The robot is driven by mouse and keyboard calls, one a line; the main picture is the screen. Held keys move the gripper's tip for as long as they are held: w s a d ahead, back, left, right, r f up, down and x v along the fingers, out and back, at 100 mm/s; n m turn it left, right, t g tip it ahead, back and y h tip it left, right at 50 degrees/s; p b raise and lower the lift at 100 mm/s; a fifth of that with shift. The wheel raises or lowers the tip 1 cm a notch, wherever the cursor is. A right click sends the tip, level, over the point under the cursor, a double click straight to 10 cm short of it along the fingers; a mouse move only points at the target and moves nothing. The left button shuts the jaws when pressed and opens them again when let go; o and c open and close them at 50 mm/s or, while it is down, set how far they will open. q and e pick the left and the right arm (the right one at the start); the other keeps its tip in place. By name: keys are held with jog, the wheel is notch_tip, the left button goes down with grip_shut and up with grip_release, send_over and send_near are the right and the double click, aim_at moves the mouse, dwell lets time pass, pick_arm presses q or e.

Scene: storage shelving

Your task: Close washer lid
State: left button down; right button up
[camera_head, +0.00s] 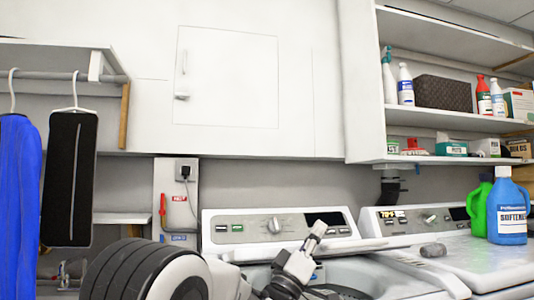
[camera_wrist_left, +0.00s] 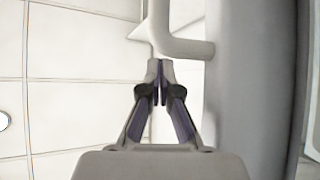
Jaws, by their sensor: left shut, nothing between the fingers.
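The washer (camera_head: 223,228) stands low in the head view, with its control panel and round knob at the back. A thin white panel (camera_head: 378,244), which looks like its lid, shows nearly edge-on below the controls; its exact angle is hard to tell. A dark opening, apparently the drum (camera_head: 338,292), shows beneath it. My left gripper (camera_head: 318,229) is shut and empty, in front of the control panel and overlapping the lid in the picture; I cannot tell whether it touches. In the left wrist view the fingertips (camera_wrist_left: 159,67) meet. My right gripper is not in view.
A second white appliance (camera_head: 490,262) stands at right, with a blue softener bottle (camera_head: 508,212), a green bottle (camera_head: 480,207) and a small grey cylinder (camera_head: 433,250) on top. Stocked shelves (camera_head: 450,112) hang above it. Hanging clothes (camera_head: 69,180) are at left.

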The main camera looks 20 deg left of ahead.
pick_arm(q)
jog(key=f, duration=0.1)
jog(key=f+b, duration=0.1)
jog(key=f, duration=0.1)
jog(key=s+f+b, duration=0.1)
jog(key=shift+d+f, duration=0.4)
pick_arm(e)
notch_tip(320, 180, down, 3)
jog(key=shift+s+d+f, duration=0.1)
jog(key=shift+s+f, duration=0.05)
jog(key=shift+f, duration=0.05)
